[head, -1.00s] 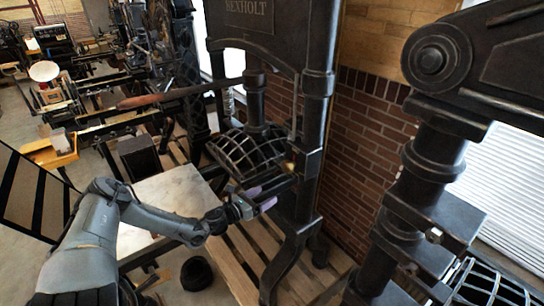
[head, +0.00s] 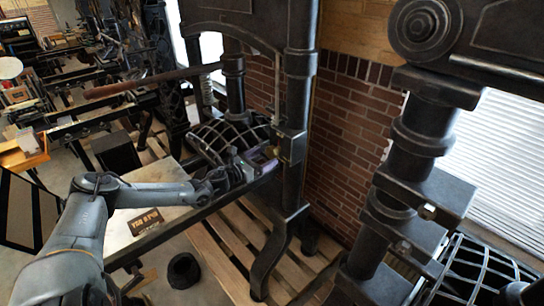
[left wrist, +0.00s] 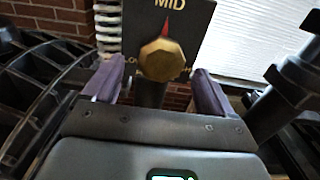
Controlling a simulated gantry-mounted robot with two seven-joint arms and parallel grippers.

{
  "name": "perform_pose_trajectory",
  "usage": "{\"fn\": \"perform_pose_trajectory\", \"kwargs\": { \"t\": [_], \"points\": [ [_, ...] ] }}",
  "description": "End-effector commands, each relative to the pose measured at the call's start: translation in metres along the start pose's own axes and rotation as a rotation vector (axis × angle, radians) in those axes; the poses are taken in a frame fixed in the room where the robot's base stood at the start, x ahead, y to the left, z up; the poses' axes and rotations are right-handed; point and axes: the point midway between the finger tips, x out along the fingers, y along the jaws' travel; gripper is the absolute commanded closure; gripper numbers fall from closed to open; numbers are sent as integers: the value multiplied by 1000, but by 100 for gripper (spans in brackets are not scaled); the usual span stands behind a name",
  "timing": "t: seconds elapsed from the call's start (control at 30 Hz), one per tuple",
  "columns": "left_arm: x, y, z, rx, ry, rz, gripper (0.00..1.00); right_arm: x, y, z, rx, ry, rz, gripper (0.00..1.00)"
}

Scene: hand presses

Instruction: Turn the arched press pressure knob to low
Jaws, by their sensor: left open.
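The arched press (head: 298,95) is a tall dark iron frame in the middle of the head view. Its pressure knob (left wrist: 164,60) is a faceted brass knob in the left wrist view, in front of a black dial plate (left wrist: 196,30). A red pointer above the knob points up at the word MID. A partly hidden label shows at the knob's lower left. My left gripper (head: 264,160) is open at the press's right upright. In the left wrist view its purple fingers (left wrist: 155,88) stand on either side of the knob, with gaps visible. My right gripper is not in view.
A ribbed black dome (head: 222,135) sits in the press beside my left gripper. A long wooden-handled lever (head: 130,86) crosses above my left arm. A pale bed (head: 170,172) with a small dark sign (head: 145,221) lies below. Another press (head: 425,150) stands at the right.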

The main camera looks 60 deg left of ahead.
Motion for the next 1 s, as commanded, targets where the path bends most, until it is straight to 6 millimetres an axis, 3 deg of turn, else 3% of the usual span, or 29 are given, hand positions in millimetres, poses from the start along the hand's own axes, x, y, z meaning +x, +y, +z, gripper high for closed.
{"fn": "perform_pose_trajectory", "kwargs": {
  "t": [0.4, 0.93, 1.0],
  "points": [
    [38, 0, 1, -3, -2, 0, 14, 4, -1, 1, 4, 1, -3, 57],
    [46, -1, 0, -1, 1, -2, 14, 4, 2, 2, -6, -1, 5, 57],
    [45, -1, 0, -1, 1, -2, 22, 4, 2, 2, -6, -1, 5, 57]
  ]
}}
